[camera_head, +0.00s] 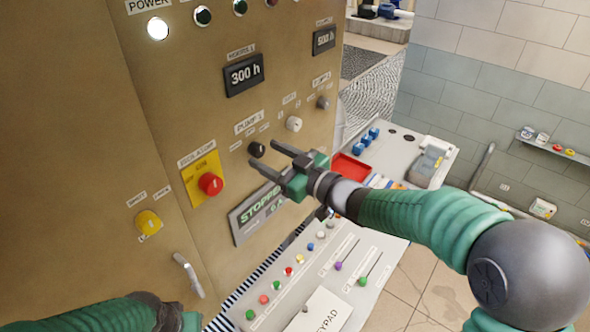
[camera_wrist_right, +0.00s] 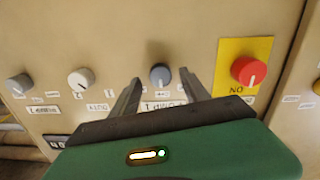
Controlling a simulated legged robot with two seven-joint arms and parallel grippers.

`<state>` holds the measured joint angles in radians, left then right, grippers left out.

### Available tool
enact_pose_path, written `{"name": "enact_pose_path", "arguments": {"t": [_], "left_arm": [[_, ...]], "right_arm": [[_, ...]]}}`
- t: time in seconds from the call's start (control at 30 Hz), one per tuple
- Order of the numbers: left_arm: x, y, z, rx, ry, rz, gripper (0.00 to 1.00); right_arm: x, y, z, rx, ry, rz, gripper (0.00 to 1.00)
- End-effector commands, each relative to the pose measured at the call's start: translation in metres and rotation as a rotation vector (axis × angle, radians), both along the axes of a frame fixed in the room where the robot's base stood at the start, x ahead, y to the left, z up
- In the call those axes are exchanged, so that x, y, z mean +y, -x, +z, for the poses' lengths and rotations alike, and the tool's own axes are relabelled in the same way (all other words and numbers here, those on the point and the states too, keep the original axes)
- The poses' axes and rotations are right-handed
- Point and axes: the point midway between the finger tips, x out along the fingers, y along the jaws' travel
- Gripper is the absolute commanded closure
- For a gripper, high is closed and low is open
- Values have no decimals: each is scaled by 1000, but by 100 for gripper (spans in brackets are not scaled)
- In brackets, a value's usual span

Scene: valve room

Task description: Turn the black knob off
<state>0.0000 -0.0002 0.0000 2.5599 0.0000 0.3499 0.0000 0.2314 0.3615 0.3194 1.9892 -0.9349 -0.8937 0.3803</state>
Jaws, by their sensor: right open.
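The black knob (camera_head: 256,149) is on the tan control panel under the "PUMP 1" label. In the right wrist view the knob (camera_wrist_right: 160,74) looks dark grey-blue, with a pale pointer line. My right gripper (camera_head: 262,153) is open, with its fingers pointing at the panel around the knob. In the wrist view the right gripper's fingertips (camera_wrist_right: 160,77) lie on either side of the knob, with gaps showing; I cannot tell how deep they reach. My left gripper (camera_head: 190,322) shows only as a green edge at the bottom left; its fingers are hidden.
A red knob (camera_head: 210,184) on a yellow plate is left of the black knob. A white knob (camera_head: 294,124) and a grey knob (camera_head: 323,103) are to its right. A "STOPPED" display (camera_head: 262,208) is below. A sloped console (camera_head: 300,275) with several buttons juts out beneath.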

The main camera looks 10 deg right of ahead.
Motion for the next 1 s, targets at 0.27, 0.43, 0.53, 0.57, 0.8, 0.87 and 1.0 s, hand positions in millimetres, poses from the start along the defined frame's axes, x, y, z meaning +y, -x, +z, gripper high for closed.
{"name": "enact_pose_path", "arguments": {"t": [0.27,0.43,0.53,0.57,0.8,0.87,1.0], "left_arm": [[0,0,-33,1,0,0,100],[0,0,-43,0,0,0,100],[0,0,-46,0,0,0,100],[0,0,-46,0,0,0,100],[0,0,-46,0,0,0,100],[0,0,-46,0,0,0,100],[0,0,-46,0,0,0,100]], "right_arm": [[-56,57,-4,-1,5,-5,46],[-86,88,-2,2,2,-3,46],[-97,99,-1,3,2,-3,46],[-99,101,-1,3,3,-1,46],[-103,106,1,6,1,0,46],[-103,106,1,6,1,0,46],[-103,106,1,5,1,0,46]]}}
